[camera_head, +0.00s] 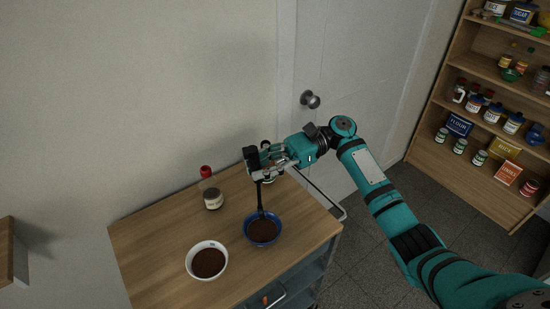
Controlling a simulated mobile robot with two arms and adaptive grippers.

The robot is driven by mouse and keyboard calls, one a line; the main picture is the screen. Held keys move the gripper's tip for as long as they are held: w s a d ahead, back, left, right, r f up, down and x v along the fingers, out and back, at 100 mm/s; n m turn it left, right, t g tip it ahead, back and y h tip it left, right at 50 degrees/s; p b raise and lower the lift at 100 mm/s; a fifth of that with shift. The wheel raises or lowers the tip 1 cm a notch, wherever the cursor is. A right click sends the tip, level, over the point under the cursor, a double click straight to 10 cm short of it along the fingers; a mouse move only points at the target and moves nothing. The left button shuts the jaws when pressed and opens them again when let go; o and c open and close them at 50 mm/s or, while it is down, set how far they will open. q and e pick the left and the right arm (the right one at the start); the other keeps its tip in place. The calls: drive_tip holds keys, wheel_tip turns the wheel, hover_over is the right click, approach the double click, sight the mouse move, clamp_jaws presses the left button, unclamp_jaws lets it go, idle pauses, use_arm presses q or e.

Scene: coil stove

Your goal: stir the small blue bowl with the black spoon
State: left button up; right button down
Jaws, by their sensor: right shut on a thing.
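The small blue bowl (276,240) stands on the wooden top of a cart, with dark brown contents inside. My right gripper (256,172) is above and behind the bowl, shut on the black spoon (260,200). The spoon hangs nearly upright, and its lower end reaches into the bowl at the back of the brown contents. Whether its tip touches the bottom is hidden. My left gripper is not in view.
A white bowl (192,268) with brown contents stands to the left of the blue bowl. A red-capped bottle (212,193) stands behind them. The cart top (150,235) is clear at left. A shelf (470,185) with jars stands far right.

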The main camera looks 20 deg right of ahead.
drive_tip(key=a+h+p, duration=0.1)
drive_tip(key=a+h, duration=0.4)
drive_tip(key=a, duration=0.3)
drive_tip(key=w+a+f+m+h+p, duration=0.1)
drive_tip(key=a+f+m+h+p, duration=0.1)
drive_tip(key=a+f+h+p, duration=0.5)
wheel_tip(320, 180, down, 4)
drive_tip(key=a+h, duration=0.1)
drive_tip(key=h, duration=0.2)
drive_tip(key=shift+w+a+f+p, duration=0.15)
drive_tip(key=shift+p, duration=0.15)
idle(0.5)
